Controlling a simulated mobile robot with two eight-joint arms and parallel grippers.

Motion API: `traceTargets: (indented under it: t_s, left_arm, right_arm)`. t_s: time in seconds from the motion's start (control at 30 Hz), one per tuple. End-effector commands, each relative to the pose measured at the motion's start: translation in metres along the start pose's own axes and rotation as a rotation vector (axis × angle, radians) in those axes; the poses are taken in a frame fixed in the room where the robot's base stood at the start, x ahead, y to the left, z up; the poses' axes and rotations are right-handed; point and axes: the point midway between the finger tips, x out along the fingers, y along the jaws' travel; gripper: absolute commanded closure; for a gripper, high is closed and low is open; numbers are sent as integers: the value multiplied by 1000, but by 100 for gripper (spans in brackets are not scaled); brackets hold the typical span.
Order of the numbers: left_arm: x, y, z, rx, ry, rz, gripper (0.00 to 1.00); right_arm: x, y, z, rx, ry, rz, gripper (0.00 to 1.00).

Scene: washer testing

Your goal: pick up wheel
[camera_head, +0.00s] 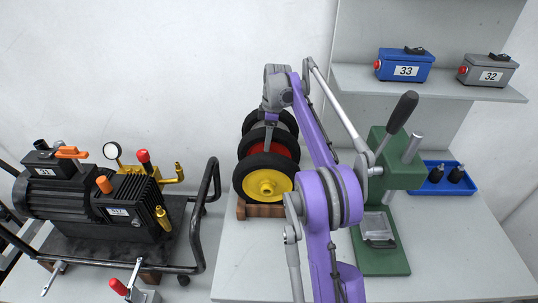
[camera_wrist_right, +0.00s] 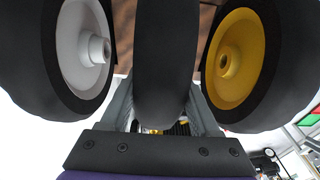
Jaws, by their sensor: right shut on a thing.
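Several black-tyred wheels stand upright in a row on a wooden rack (camera_head: 262,211). The yellow-hub wheel (camera_head: 264,184) is nearest, the red wheel (camera_head: 284,148) is in the middle, and another wheel (camera_head: 287,122) is behind. My right gripper (camera_head: 269,131) reaches down from above and is shut on the middle red wheel. In the right wrist view its tyre (camera_wrist_right: 163,60) sits between the fingers, with a white-hub wheel (camera_wrist_right: 82,47) on the left and the yellow-hub wheel (camera_wrist_right: 234,60) on the right. My left gripper is not in view.
A black pump (camera_head: 95,205) on a cart stands left. A green press (camera_head: 380,240) with a black-knobbed lever (camera_head: 402,112) stands close right of my arm. A blue tray (camera_head: 440,187) is behind it. Blue and grey boxes (camera_head: 405,65) sit on a shelf (camera_head: 430,88).

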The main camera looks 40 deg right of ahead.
Motion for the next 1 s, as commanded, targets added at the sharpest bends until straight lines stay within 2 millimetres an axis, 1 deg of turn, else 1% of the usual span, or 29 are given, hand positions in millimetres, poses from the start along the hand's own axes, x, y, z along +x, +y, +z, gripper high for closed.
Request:
traceTargets:
  t_s: [0.27, 0.37, 0.47, 0.7, 0.8, 0.9, 1.0]
  left_arm:
    - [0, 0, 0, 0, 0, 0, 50]
    - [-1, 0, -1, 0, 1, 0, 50]
    - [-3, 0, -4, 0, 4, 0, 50]
    - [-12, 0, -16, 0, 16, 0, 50]
    - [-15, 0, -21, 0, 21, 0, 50]
    - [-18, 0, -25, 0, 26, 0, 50]
    - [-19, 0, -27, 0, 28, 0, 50]
  right_arm:
    - [-1, 0, 0, 1, 0, 0, 100]
    - [-6, 0, 0, 1, 0, 0, 100]
    - [-19, 0, -2, 1, 0, 1, 100]
    - [-66, 0, -8, 0, 2, 1, 100]
    - [-81, 0, -10, 0, 2, 2, 100]
    - [-93, 1, -12, 0, 1, 2, 100]
    - [-99, 0, -12, 0, 1, 1, 100]
